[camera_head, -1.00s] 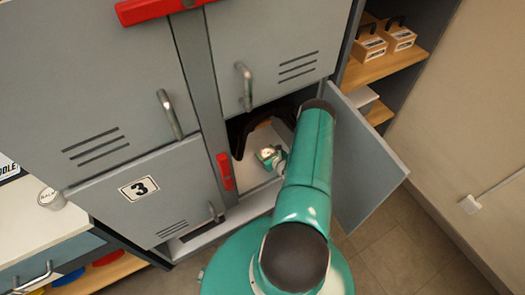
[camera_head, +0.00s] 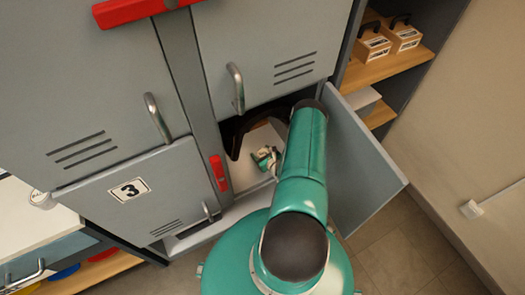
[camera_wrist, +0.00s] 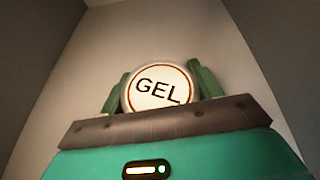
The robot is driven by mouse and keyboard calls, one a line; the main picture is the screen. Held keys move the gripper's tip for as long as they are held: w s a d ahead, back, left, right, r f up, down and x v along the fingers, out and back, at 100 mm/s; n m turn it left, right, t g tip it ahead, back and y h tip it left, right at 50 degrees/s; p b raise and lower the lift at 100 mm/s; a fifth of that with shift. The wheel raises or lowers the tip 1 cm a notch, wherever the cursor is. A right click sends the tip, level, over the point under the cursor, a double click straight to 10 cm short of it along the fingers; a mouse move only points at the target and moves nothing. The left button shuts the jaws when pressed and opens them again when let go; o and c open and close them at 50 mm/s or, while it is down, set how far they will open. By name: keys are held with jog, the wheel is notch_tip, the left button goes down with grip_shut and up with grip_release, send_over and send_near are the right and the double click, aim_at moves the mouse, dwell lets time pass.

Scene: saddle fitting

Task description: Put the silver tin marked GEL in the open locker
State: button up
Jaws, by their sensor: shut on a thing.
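The tin marked GEL (camera_wrist: 160,87) shows its round white lid in the wrist view, between the two green fingers of my gripper (camera_wrist: 161,80). My gripper is shut on it. In the head view my gripper (camera_head: 266,158) is inside the open locker (camera_head: 256,178), above its pale floor, and the tin is too small to make out clearly there. The locker's door (camera_head: 362,165) hangs open to the right. I cannot tell whether the tin touches the locker floor.
A dark brown arched thing (camera_head: 238,136) is in the locker, behind and left of my gripper. Closed locker 3 (camera_head: 130,205) is to the left. A small round tin (camera_head: 41,199) stands on the white counter at far left. Shelves with wooden boxes (camera_head: 372,44) are at upper right.

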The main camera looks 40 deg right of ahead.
jog(key=shift+w+d+f, duration=0.1)
jog(key=shift+d+f, duration=0.05)
jog(key=shift+f, duration=0.05)
jog(key=shift+r, duration=0.2)
jog(key=shift+f, duration=0.2)
jog(key=o, duration=1.1)
jog(key=shift+f, duration=0.1)
